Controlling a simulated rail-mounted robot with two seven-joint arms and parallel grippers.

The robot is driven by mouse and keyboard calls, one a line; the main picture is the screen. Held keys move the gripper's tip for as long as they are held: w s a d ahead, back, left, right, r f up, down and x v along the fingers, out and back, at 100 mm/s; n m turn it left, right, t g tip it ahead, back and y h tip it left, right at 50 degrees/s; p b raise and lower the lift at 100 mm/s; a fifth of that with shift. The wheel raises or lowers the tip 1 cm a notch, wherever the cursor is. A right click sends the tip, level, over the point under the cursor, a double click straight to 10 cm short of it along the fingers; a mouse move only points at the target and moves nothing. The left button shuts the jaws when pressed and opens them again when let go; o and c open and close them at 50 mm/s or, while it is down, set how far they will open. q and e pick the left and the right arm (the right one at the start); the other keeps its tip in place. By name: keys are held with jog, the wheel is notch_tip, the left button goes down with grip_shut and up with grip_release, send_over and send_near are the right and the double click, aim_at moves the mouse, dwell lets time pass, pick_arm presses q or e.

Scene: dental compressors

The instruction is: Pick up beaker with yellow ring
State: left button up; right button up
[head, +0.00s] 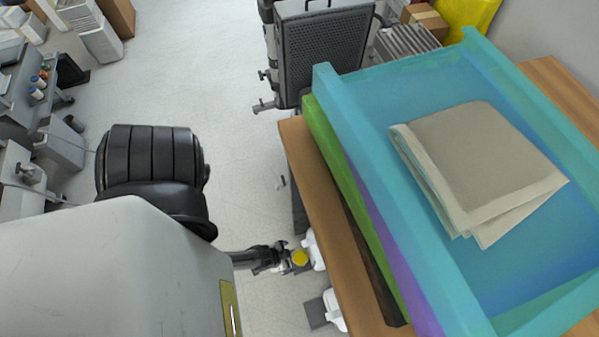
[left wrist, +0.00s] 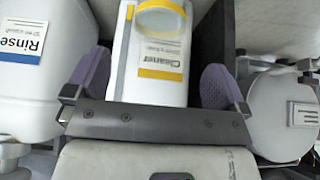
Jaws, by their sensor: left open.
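In the left wrist view, a white container (left wrist: 150,50) labelled "Cleaner" has a yellow ring (left wrist: 160,18) around its round top and yellow bands on its label. It is the only yellow-ringed thing I see, and I cannot tell if it is a beaker. My left gripper (left wrist: 156,78) is open, with one purple finger pad on each side of the container. I cannot tell if the pads touch it. In the head view, a yellow round top (head: 300,258) shows just beyond the tip of my left gripper (head: 286,259), beside the wooden table. My right gripper is not in view.
A white "Rinse" container (left wrist: 28,75) stands close on the left, and a round white container (left wrist: 285,115) on the right. In the head view, the wooden table (head: 330,215) carries a blue translucent tray (head: 400,205) with a folded beige cloth (head: 480,165). Open floor (head: 235,150) lies left.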

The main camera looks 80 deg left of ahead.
pick_arm(q)
jog(key=b+x, duration=0.2)
jog(key=x, duration=0.2)
jog(key=shift+w+f, duration=0.1)
jog(key=shift+f, duration=0.05)
jog(key=shift+w+a+f+b, duration=0.1)
jog(key=shift+w+f+b, duration=0.1)
jog(key=shift+f+b, duration=0.2)
jog(key=b+x, duration=0.5)
jog(key=shift+w, duration=0.1)
jog(key=c, duration=1.3)
jog(key=shift+r+p, duration=0.15)
jog(key=shift+p, duration=0.15)
